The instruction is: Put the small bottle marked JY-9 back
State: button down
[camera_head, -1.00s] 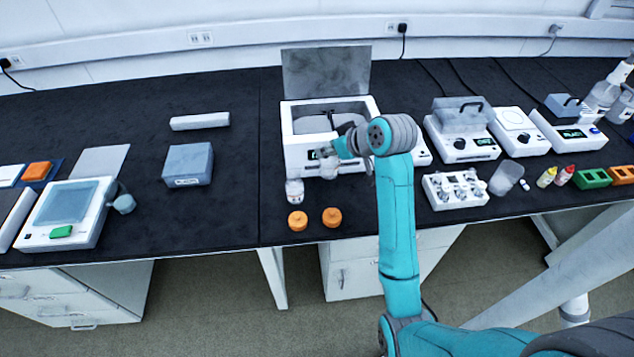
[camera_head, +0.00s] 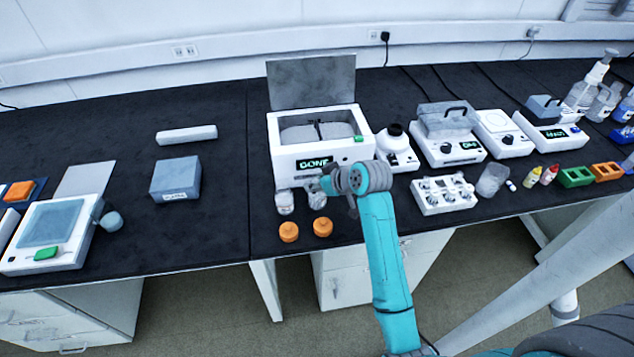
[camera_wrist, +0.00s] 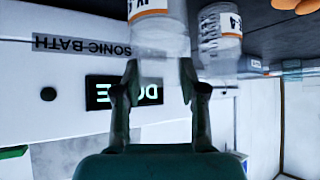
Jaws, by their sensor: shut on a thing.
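My gripper (camera_head: 323,186) is low in front of the white sonic bath (camera_head: 283,165), shut on a small clear bottle (camera_head: 317,199). In the wrist view, my gripper (camera_wrist: 160,78) has one finger on each side of this bottle (camera_wrist: 160,42). Its orange-banded label is cut off by the frame edge, so I cannot read it in full. A second small bottle (camera_head: 285,202) stands just left of it; its label in the wrist view (camera_wrist: 220,25) ends in 4. I cannot tell whether the held bottle touches the bench. The bath's lid is up and its display reads DONE.
Two orange caps (camera_head: 289,232) (camera_head: 323,227) lie on the black bench in front of the bottles. A white block with several wells (camera_head: 444,194) and other devices stand to the right. A grey box (camera_head: 175,178) stands left, with clear bench between.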

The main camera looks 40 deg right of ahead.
jog(key=shift+f, duration=0.1)
jog(key=c, duration=0.7)
grip_release()
jog(key=shift+o, duration=0.2)
